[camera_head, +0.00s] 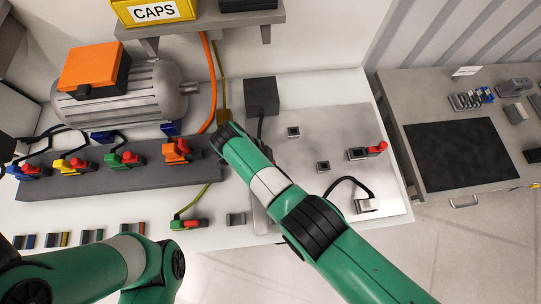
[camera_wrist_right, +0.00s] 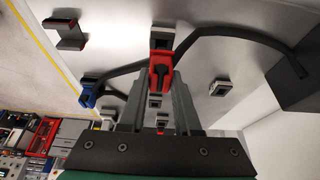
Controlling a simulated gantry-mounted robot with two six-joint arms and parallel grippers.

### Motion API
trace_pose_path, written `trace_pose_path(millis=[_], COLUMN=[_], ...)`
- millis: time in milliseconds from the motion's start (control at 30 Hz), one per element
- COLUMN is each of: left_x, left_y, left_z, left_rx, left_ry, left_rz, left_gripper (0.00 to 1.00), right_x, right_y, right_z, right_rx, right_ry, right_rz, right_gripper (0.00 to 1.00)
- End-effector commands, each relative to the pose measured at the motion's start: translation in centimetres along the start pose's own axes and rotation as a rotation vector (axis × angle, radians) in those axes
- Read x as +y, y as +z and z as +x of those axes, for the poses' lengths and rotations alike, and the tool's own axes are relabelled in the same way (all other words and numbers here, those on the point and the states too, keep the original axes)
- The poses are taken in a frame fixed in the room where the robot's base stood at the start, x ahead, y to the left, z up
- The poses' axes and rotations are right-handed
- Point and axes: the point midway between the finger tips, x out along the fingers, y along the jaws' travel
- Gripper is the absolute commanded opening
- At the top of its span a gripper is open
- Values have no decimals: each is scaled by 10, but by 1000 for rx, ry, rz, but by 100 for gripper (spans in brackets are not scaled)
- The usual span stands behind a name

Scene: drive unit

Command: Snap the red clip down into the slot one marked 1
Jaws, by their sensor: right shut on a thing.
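In the right wrist view a red clip (camera_wrist_right: 161,72) stands between the fingers of my right gripper (camera_wrist_right: 158,98), which is shut on it. A grey piece (camera_wrist_right: 161,38) lies directly beyond the clip; I cannot tell whether they touch. A dark cable (camera_wrist_right: 215,32) runs from near the clip to a dark block. In the head view my right arm covers this gripper and the held clip. I cannot read a mark 1, so I cannot tell which slot is slot one. My left arm shows at the lower left of the head view; its gripper is outside the picture.
The dark block (camera_head: 262,95) stands behind the metal plate (camera_head: 330,135). The plate carries small square sockets (camera_head: 323,166), a red-levered connector (camera_head: 362,153) and a cabled grey connector (camera_head: 367,205). Coloured connectors line the dark rail (camera_head: 100,180) at left. A motor (camera_head: 120,95) stands behind it.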

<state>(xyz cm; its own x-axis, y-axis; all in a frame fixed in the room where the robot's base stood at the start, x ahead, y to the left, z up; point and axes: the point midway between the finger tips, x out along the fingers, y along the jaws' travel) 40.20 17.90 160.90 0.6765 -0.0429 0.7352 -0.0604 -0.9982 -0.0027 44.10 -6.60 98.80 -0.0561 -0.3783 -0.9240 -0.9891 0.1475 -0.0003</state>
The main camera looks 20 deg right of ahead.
Motion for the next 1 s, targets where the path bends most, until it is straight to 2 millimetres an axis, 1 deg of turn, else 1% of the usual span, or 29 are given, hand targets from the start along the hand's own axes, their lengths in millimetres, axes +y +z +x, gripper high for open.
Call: trace_pose_path(millis=[267,800,1000], left_x=[0,0,0], left_y=[2,16,17], left_z=[-2,-17,-19], left_rx=[0,0,0], left_ry=[0,0,0], left_rz=[0,0,0], left_gripper=[50,50,50], right_x=[0,0,0], right_y=[1,10,11], right_z=[3,24,26], right_rx=[0,0,0], right_ry=[0,0,0], right_rz=[0,0,0], right_gripper=[0,0,0])
